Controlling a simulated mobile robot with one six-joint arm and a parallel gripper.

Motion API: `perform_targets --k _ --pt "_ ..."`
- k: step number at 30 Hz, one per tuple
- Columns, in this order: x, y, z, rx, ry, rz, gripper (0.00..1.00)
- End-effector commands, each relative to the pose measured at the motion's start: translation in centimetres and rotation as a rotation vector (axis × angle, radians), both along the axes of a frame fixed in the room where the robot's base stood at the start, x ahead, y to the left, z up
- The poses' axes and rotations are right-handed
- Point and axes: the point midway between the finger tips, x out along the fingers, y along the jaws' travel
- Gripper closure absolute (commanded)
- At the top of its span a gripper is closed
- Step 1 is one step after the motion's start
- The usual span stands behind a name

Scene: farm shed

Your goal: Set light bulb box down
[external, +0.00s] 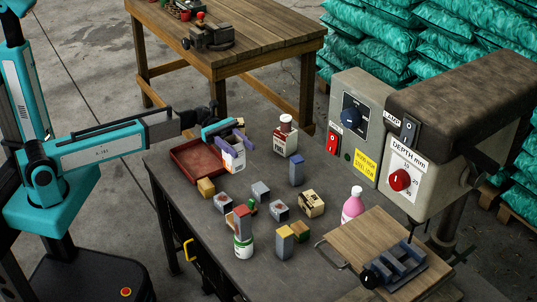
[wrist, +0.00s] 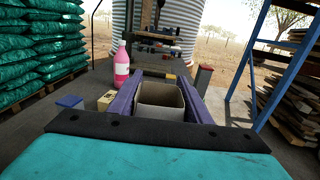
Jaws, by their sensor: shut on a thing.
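The light bulb box (external: 235,161), white with an orange patch, is between the purple fingers of my gripper (external: 228,138) at the right end of the red tray (external: 184,171). My gripper is shut on it. In the wrist view the box (wrist: 160,94) shows as a brownish-grey top held between the two purple fingers (wrist: 160,103). The box looks roughly upright. Its underside is hidden, so I cannot tell whether it touches the tray or table, or hangs just above.
A red-and-white bottle (external: 286,137) stands right of the box. Several small blocks, a green-and-white can (external: 243,244) and a pink bottle (external: 352,205) stand on the dark table (external: 206,225). A drill press (external: 405,150) and wooden board (external: 350,248) occupy the right side.

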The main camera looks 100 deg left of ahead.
Motion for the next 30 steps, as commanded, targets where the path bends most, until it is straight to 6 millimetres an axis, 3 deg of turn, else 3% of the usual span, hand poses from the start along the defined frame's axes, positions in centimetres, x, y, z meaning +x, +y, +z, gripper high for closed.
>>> perform_targets --k 5,11,30 --pt "0.3 0.9 -0.2 0.000 0.000 0.008 0.89" --pt "1.2 3.6 -0.7 0.001 0.000 0.032 0.89" --pt "3.9 18.0 -1.3 0.003 0.001 0.162 0.89"
